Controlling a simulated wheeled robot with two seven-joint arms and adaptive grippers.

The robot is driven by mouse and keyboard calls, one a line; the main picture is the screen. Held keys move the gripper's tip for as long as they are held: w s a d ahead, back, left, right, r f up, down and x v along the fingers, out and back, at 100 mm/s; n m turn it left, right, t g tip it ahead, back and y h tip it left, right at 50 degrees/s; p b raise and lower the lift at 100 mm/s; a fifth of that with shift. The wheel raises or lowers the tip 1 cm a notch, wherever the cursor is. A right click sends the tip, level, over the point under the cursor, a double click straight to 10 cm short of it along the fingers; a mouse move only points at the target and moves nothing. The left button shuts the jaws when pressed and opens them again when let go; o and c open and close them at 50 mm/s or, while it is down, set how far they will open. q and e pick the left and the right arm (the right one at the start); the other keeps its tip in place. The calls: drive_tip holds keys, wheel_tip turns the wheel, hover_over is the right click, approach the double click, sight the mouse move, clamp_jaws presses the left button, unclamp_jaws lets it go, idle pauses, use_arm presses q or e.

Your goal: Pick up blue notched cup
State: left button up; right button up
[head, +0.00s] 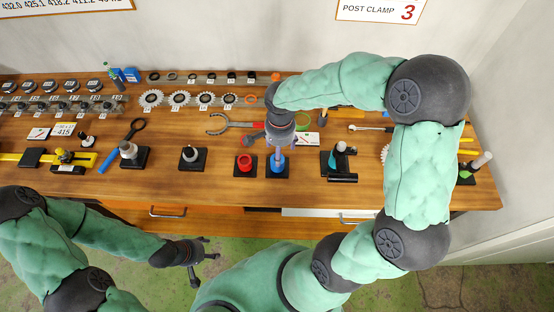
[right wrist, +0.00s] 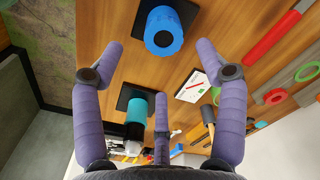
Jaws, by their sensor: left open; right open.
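The blue cup (head: 277,163) stands upright on a black square base near the table's front edge. In the right wrist view the blue cup (right wrist: 163,42) is at the top middle, beyond the fingertips and untouched. Its notch is not clear. My right gripper (head: 279,147) hangs above the cup and partly covers it in the head view. In the wrist view the right gripper (right wrist: 160,62) is open, its fingers spread and empty. My left gripper (head: 203,262) is open and empty, low in front of the table.
A red cup (head: 245,163) on a black base stands just left of the blue one. More parts line the back.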

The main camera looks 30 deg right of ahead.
drive_tip(key=f, duration=0.4)
drive_tip(key=shift+w+a, duration=0.25)
drive_tip(key=shift+f+b, duration=0.3)
drive_tip(key=shift+f, duration=0.3)
drive_tip(key=shift+c, duration=0.3)
drive_tip(key=c, duration=1.2)
